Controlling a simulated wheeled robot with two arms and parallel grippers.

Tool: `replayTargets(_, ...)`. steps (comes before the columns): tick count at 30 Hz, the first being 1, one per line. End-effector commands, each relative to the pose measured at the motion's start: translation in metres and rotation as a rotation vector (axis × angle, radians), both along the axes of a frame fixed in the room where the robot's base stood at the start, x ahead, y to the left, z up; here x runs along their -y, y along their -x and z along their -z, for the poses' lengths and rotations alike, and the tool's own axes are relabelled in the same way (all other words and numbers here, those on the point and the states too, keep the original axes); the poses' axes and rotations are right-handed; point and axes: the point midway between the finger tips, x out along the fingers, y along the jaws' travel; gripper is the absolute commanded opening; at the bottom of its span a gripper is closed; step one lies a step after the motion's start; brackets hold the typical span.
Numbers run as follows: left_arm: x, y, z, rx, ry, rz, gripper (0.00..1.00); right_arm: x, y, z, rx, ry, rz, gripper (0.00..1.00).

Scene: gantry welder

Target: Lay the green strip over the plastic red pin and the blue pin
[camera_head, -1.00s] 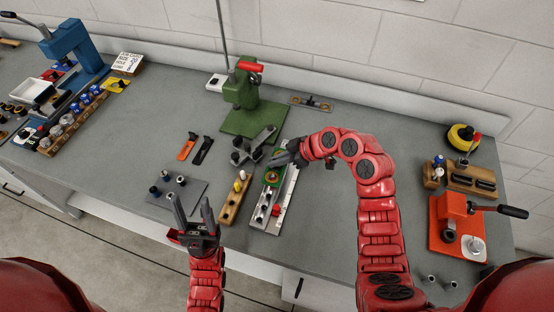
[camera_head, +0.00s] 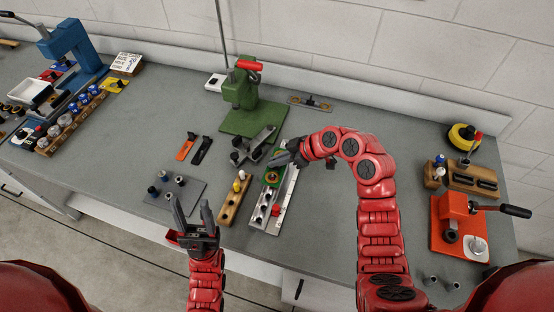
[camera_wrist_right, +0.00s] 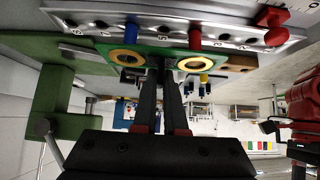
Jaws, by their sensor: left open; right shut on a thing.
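The green strip (camera_wrist_right: 160,55) has two brass-coloured rings. My right gripper (camera_wrist_right: 161,68) is shut on its middle, between the rings; it also shows in the head view (camera_head: 272,163). In the wrist view the blue pin (camera_wrist_right: 131,31) and the red pin (camera_wrist_right: 195,35) stand on the grey fixture plate (camera_wrist_right: 90,22), each beside one ring. I cannot tell whether either pin enters its ring. In the head view the strip (camera_head: 272,176) is over the fixture, partly hidden by the gripper. My left gripper (camera_head: 192,212) is open and empty, near the bench's front edge.
A red block (camera_wrist_right: 272,15) sits on the fixture. A wooden block with pins (camera_head: 233,201) stands left of the fixture, and a green press (camera_head: 243,95) behind it. A dark plate with several studs (camera_head: 176,193) lies further left. An orange toggle press (camera_head: 458,225) stands right.

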Motion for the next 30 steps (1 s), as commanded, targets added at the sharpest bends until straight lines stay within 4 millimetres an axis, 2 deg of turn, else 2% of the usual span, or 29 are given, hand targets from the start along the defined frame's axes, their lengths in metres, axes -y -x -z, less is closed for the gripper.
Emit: replayTargets(30, 0.0, 0.0, 0.024, 0.0, 0.0, 0.0, 0.53, 0.0, 0.0, 0.023, 0.0, 0.0, 0.0, 0.0)
